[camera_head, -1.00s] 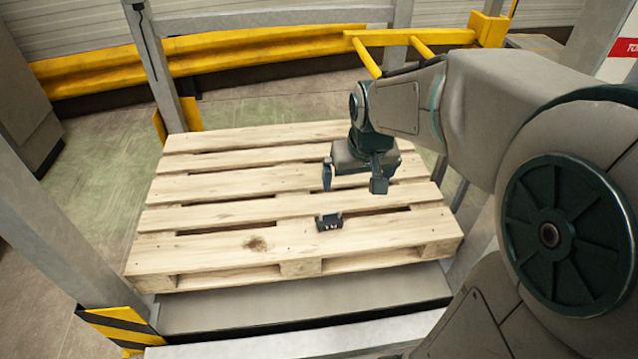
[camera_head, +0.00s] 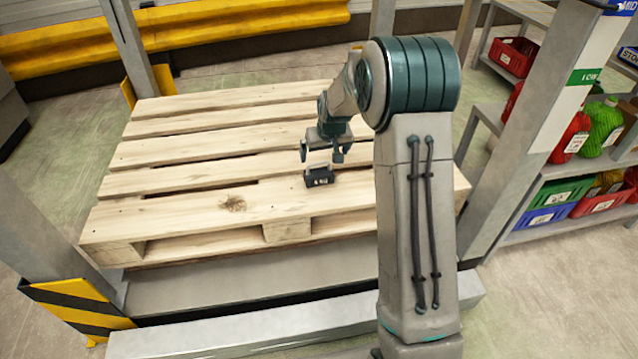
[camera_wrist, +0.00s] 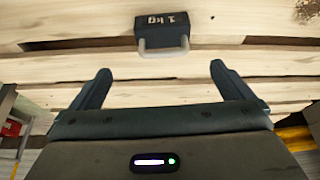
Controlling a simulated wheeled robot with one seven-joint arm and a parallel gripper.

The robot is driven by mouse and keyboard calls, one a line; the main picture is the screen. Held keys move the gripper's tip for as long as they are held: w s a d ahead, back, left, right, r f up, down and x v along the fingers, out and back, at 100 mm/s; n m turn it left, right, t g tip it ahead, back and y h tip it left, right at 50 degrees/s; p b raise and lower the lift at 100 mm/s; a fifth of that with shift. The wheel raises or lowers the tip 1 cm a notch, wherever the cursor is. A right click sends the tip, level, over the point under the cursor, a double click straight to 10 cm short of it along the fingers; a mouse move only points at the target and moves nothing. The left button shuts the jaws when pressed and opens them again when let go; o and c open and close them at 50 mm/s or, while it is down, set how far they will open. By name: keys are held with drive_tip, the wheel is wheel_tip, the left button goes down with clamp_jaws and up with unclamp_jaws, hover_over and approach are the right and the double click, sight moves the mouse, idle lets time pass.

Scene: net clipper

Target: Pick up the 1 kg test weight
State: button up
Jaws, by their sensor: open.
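The 1 kg test weight (camera_head: 319,181) is a small dark block on the near part of the wooden pallet (camera_head: 190,208). In the wrist view the weight (camera_wrist: 163,30) shows white "1 kg" lettering, upside down, and a pale handle (camera_wrist: 163,47). My gripper (camera_head: 321,154) hangs just above and behind the weight in the head view. In the wrist view my gripper (camera_wrist: 160,78) has its two fingers wide apart, with nothing between them. The weight lies beyond the fingertips, roughly centred between them, and apart from them.
Gaps run between the pallet's boards. Grey posts (camera_head: 130,45) stand around it, and a yellow rail (camera_head: 220,22) runs behind. At right, shelves hold a red crate (camera_head: 512,56), a green crate (camera_head: 563,191) and net bags (camera_head: 603,122). The pallet's top is otherwise clear.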

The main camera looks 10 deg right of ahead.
sight(319, 171)
drive_tip(key=b+x, duration=0.2)
drive_tip(key=x, duration=0.5)
drive_tip(key=shift+f, duration=0.35)
drive_tip(key=b+x, duration=0.2)
drive_tip(key=x, duration=0.1)
drive_tip(key=b+x, duration=0.1)
drive_tip(key=shift+s+a+f, duration=0.2)
drive_tip(key=shift+s+f, duration=0.05)
drive_tip(key=shift+f, duration=0.15)
drive_tip(key=shift+w+f, duration=0.2)
drive_tip(key=shift+f, duration=0.05)
drive_tip(key=shift+r, duration=0.1)
drive_tip(key=c, duration=1.3)
drive_tip(key=shift+r, duration=0.1)
drive_tip(key=c, duration=0.4)
drive_tip(key=shift+r, duration=0.15)
